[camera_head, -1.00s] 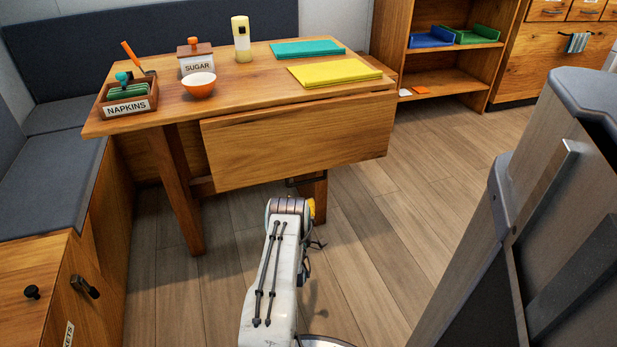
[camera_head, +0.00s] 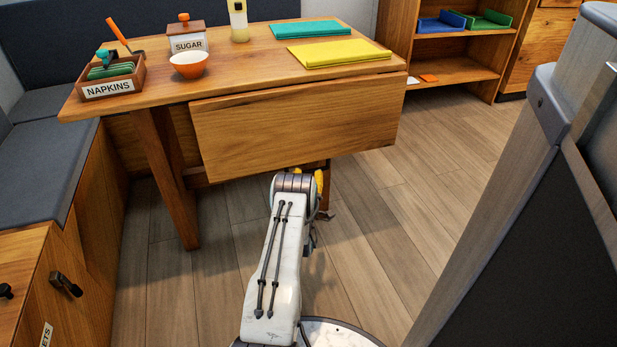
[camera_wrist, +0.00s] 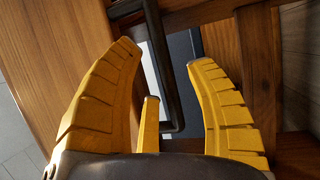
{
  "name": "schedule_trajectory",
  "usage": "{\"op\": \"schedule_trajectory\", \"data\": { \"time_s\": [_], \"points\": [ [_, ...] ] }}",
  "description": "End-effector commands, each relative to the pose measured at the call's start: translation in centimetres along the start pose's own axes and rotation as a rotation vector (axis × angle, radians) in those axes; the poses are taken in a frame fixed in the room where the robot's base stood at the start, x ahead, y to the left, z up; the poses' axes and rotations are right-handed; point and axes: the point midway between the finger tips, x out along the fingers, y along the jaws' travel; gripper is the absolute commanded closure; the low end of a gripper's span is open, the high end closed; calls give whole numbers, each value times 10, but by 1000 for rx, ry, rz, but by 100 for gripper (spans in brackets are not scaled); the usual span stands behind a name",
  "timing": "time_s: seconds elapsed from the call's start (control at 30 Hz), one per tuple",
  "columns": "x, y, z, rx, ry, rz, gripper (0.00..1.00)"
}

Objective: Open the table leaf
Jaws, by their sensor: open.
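The table leaf (camera_head: 295,125) is a plain wooden panel hanging down at the front edge of the wooden table (camera_head: 240,78). My gripper (camera_wrist: 163,56) is open, with a yellow finger on each side in the wrist view. A dark, bent metal bar (camera_wrist: 168,85) runs between and beyond the fingers, with no clear grip on it. A broad wooden panel (camera_wrist: 55,65), seemingly the leaf, fills the left of the wrist view. In the head view only a bit of yellow (camera_head: 320,182) shows by my arm's end, below the leaf; the rest is hidden.
On the table stand a napkin box (camera_head: 110,82), an orange bowl (camera_head: 189,64), a sugar box (camera_head: 188,40), a bottle (camera_head: 238,22), and teal (camera_head: 310,29) and yellow (camera_head: 340,52) flat cloths. A bench (camera_head: 45,150) is left. Open floor (camera_head: 400,190) lies right of the table.

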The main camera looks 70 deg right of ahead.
Motion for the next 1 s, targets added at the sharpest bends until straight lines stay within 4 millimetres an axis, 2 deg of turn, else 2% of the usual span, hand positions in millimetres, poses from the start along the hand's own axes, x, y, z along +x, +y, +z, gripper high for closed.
{"op": "schedule_trajectory", "data": {
  "time_s": [0.33,0.77,1.0],
  "points": [
    [25,0,0,0,1,2,50],
    [29,1,0,0,0,0,48],
    [28,1,0,0,0,0,70]
  ]
}}
